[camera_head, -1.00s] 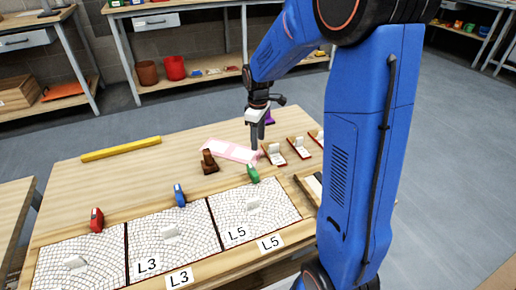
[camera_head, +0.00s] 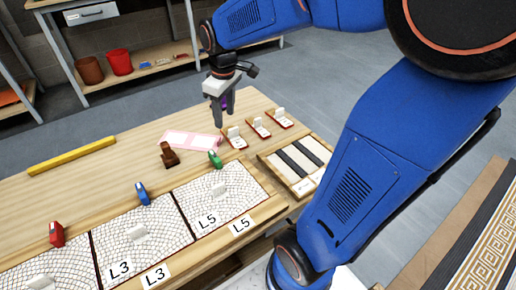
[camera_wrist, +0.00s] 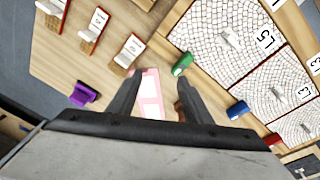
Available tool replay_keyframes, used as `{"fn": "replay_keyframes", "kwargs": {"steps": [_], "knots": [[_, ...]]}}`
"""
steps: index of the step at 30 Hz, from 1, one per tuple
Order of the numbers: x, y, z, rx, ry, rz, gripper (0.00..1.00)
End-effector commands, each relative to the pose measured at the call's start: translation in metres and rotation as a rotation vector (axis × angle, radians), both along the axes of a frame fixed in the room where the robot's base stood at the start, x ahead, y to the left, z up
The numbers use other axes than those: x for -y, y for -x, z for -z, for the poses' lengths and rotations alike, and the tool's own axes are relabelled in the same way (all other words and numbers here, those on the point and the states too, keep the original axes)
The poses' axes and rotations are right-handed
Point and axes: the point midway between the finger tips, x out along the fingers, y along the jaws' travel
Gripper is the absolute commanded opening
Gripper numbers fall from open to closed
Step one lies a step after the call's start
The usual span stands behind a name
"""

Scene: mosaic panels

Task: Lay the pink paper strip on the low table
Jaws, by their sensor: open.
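The pink paper strip (camera_head: 190,141) lies flat on the wooden worktable (camera_head: 110,183), behind the mosaic panels. My gripper (camera_head: 219,122) is above the table near the strip's right end, its fingers pointing down, open and empty. In the wrist view the strip (camera_wrist: 151,96) shows between my two spread fingers (camera_wrist: 157,95), below them; part of it is hidden by my gripper. I cannot tell whether this worktable is the low table.
A brown stamp-like block (camera_head: 169,155) stands beside the strip. A green clamp-like tool (camera_head: 215,159) and white mosaic panels (camera_head: 215,205) lie in front. Small red-edged holders (camera_head: 236,138) and a tray of dark strips (camera_head: 296,163) are at right. A yellow bar (camera_head: 72,156) lies at left.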

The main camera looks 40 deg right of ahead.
Motion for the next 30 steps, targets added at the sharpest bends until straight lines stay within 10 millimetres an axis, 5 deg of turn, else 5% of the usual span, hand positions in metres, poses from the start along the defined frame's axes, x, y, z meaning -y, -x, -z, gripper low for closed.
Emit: {"fn": "replay_keyframes", "kwargs": {"steps": [9, 18, 24, 30], "knots": [[-0.006, 0.084, -0.023, 0.107, -0.038, 0.187, 0.45], [-0.010, 0.158, -0.022, 0.202, -0.093, 0.363, 0.45], [-0.011, 0.192, -0.015, 0.246, -0.128, 0.450, 0.45], [-0.011, 0.205, -0.011, 0.263, -0.144, 0.487, 0.45]]}}
